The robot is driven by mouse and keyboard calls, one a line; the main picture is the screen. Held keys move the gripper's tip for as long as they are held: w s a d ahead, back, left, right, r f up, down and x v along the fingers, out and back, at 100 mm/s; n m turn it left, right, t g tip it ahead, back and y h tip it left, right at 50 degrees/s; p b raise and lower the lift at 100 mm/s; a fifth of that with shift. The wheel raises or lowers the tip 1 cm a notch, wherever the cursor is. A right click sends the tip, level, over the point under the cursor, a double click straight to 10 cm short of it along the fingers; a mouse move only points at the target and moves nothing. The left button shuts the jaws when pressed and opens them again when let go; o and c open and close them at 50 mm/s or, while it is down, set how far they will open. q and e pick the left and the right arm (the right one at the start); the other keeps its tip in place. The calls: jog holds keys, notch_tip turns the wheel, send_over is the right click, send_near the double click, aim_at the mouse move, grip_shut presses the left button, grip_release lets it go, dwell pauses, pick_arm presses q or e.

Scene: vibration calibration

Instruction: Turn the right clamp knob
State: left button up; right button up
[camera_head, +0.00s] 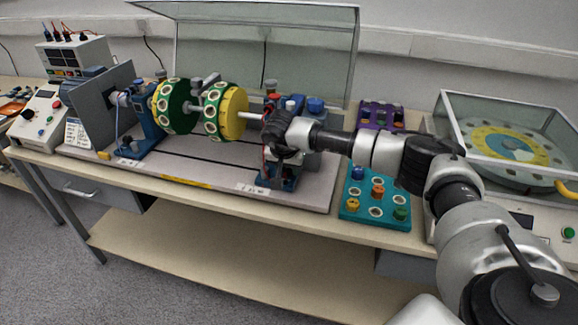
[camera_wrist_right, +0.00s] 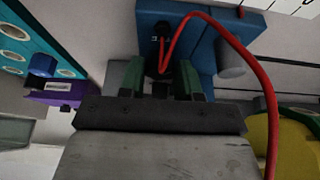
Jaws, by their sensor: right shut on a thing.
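My right gripper (camera_head: 272,132) reaches in from the right to the right blue bearing stand (camera_head: 284,182) of the rotor rig. In the right wrist view its green fingers (camera_wrist_right: 160,78) are closed about a small dark part at the blue stand (camera_wrist_right: 205,30), which I take as the right clamp knob. The fingers and the gripper body hide most of it, so its turn angle cannot be seen. A red cable (camera_wrist_right: 262,75) loops from a black fitting (camera_wrist_right: 160,32) just beyond the fingertips. My left gripper is not in view.
The shaft carries green and yellow discs (camera_head: 226,112) left of the gripper. A clear raised cover (camera_head: 225,50) stands behind. A teal tray (camera_head: 376,216) with coloured knobs, a purple tray (camera_head: 380,114) and a glass-sided box (camera_head: 505,145) lie to the right.

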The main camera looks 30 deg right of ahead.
jog(key=m+g, duration=0.1)
jog(key=m, duration=0.1)
jog(key=m+h, duration=0.1)
jog(key=m, duration=0.2)
jog(key=shift+w+a+m+g, duration=0.1)
jog(key=shift+w+m+g, duration=0.1)
jog(key=shift+m+g, duration=0.15)
jog(key=shift+w+m+g, duration=0.15)
jog(key=shift+m+g, duration=0.8)
jog(key=shift+m, duration=1.2)
jog(key=shift+r, duration=0.1)
jog(key=o, duration=0.9)
